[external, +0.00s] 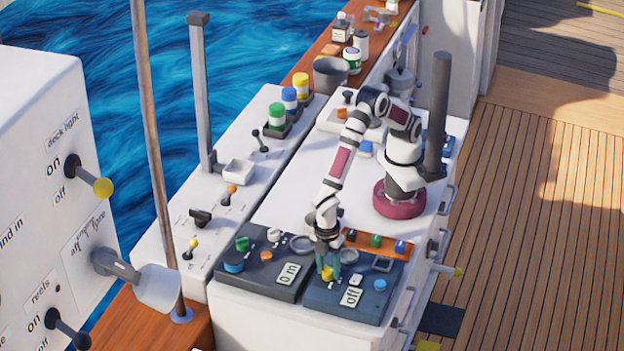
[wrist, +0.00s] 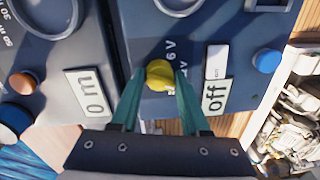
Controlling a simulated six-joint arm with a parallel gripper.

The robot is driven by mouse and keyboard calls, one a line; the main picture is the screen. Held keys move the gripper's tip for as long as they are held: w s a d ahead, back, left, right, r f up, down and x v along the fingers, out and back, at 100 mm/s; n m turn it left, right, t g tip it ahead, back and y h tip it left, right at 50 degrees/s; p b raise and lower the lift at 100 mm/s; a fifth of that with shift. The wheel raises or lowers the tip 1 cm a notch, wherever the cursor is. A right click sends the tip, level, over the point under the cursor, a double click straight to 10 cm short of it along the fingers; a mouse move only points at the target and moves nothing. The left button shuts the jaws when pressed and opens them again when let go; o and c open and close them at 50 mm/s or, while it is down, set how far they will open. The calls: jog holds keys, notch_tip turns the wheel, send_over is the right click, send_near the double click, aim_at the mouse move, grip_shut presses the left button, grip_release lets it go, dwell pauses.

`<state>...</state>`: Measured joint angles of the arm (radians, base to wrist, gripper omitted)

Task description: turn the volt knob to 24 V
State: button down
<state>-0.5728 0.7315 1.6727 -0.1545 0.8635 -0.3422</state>
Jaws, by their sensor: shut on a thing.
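The yellow volt knob (wrist: 159,72) is on the dark blue box, beside a printed "6 V" mark; a 24 V mark cannot be made out. It also shows small in the external view (external: 328,274). My gripper (wrist: 159,84) points down at the box, with its two teal fingers on either side of the knob, shut on it. In the external view my gripper (external: 328,262) is over the right-hand box. The display (wrist: 215,97) next to the knob reads "off". The fingers partly cover the markings around the knob.
A second dark box on the left has a display (wrist: 91,92) reading "0 m". A blue button (wrist: 266,60) is to the right of the knob. A wooden strip with coloured switches (external: 376,241) lies behind the right-hand box. The white top between the boxes and my base is mostly clear.

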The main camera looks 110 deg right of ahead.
aim_at(326, 266)
jog(key=m, duration=0.5)
jog(key=shift+w+d, duration=0.1)
jog(key=shift+d, duration=0.1)
jog(key=shift+m, duration=0.4)
jog(key=shift+c, duration=2.2)
grip_release()
jog(key=shift+a, duration=0.1)
notch_tip(326, 266, up, 16)
jog(key=shift+d, duration=0.4)
jog(key=shift+f, duration=0.1)
